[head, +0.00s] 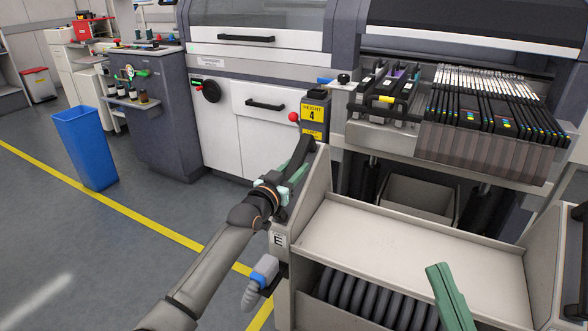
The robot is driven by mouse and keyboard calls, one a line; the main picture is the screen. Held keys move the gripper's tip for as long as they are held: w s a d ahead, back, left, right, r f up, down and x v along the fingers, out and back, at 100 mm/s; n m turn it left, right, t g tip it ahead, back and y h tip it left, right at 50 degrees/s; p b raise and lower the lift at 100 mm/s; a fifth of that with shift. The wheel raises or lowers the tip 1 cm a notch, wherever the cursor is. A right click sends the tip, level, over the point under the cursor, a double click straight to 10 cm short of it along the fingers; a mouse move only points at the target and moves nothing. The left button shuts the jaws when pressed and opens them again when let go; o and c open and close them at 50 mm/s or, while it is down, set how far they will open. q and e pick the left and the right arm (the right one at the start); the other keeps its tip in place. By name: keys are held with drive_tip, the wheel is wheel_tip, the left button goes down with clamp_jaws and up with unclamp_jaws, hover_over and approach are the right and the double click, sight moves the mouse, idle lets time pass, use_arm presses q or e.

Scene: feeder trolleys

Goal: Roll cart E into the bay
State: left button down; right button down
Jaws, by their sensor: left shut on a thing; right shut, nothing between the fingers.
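Cart E (400,235) is a beige trolley with an empty top shelf, an "E" label (279,240) on its left post and dark coiled hose in its lower compartment. It stands in front of the machine's bay (365,178), the dark opening under the feeder bank. My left gripper (288,188) is shut on the cart's black left handle (306,150). My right gripper (440,275) shows only as green shut fingers over the cart's front; the rest is out of frame. A dark handle (579,213) shows at the cart's right side. The cart's wheels are hidden.
A feeder bank (490,150) hangs above the bay, and a grey bin (415,203) sits inside it. A yellow "HEIGHT 4" sign (313,113) and red knob (293,117) are left of the bay. A blue bin (86,148) stands at left; floor between is clear.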

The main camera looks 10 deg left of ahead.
sight(289, 174)
use_arm(q)
drive_tip(key=shift+s+f, duration=0.1)
drive_tip(key=shift+f, duration=0.35)
drive_tip(key=c, duration=0.8)
unclamp_jaws()
drive_tip(key=o, duration=0.3)
drive_tip(key=shift+r, duration=0.2)
drive_tip(key=shift+r, duration=0.15)
use_arm(e)
drive_tip(key=shift+r, duration=0.1)
use_arm(q)
drive_tip(key=shift+s+a, duration=0.1)
drive_tip(key=shift+s, duration=0.05)
drive_tip(key=p+v, duration=0.2)
drive_tip(key=v, duration=0.2)
drive_tip(key=shift+s, duration=0.1)
drive_tip(key=shift+p+v, duration=1.15)
drive_tip(key=shift+v, duration=2.75)
use_arm(e)
wheel_tip(289, 174, down, 23)
drive_tip(key=w+d+m+g+h, duration=0.1)
drive_tip(key=w+m+g+h, duration=0.2)
drive_tip(key=m+g+h, duration=0.3)
drive_tip(key=shift+d+g+h, duration=0.3)
drive_tip(key=shift+g+h, duration=0.6)
drive_tip(key=shift+g, duration=0.2)
